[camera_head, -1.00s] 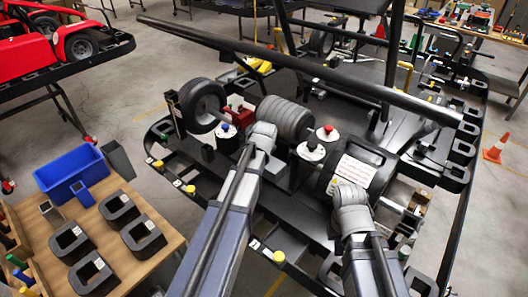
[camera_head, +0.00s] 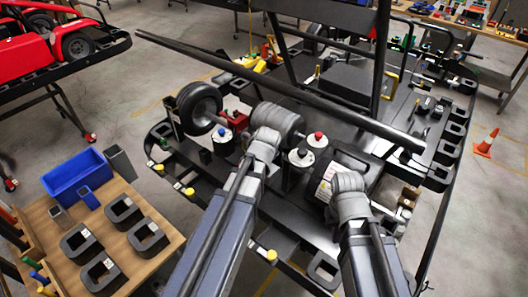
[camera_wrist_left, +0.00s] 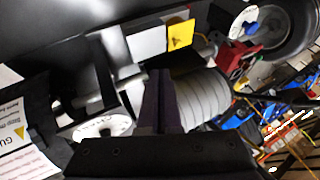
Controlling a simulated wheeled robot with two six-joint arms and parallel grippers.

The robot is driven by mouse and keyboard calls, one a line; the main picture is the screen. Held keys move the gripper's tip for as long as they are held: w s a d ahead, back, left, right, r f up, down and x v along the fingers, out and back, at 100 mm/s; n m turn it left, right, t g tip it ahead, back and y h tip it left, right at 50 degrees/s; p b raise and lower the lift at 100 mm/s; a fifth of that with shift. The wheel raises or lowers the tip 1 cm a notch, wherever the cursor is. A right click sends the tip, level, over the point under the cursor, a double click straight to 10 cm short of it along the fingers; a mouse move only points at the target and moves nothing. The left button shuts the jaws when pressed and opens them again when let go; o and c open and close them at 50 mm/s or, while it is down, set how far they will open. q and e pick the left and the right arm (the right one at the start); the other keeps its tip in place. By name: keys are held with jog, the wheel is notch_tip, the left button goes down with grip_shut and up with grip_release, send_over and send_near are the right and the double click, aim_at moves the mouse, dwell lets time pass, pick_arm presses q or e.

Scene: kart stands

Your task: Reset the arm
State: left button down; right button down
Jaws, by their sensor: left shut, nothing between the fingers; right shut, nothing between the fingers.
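My left arm reaches in from the lower left of the head view, and its end (camera_head: 266,142) lies in front of the ribbed grey cylinder (camera_head: 285,117) on the kart. In the left wrist view my left gripper's dark fingers (camera_wrist_left: 161,95) are together and empty, in front of the same ribbed cylinder (camera_wrist_left: 205,98). I cannot tell if they touch it. My right arm comes up from the bottom, and its end (camera_head: 348,183) is beside the black drum with a white label (camera_head: 325,185). My right gripper is shut with nothing held; its fingertips are mostly hidden.
The kart's long black bar (camera_head: 300,93) crosses above the parts. A tyre (camera_head: 200,107) and posts with a blue cap (camera_head: 222,132) and a red cap (camera_head: 318,136) stand close by. A wooden table (camera_head: 150,262) with a blue bin (camera_head: 72,172) is at left.

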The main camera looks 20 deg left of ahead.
pick_arm(q)
jog(key=s+d+f+g+b, duration=0.2)
jog(key=s+d+f+g, duration=0.1)
jog(key=s+d, duration=0.5)
jog(key=s+d+f+n+g+h+b, duration=0.1)
jog(key=s+d+f+g+b, duration=0.1)
jog(key=s+d+f, duration=0.3)
jog(key=s+d+g, duration=0.1)
jog(key=s+d, duration=0.3)
jog(key=s, duration=0.3)
jog(key=shift+s+g+b, duration=0.3)
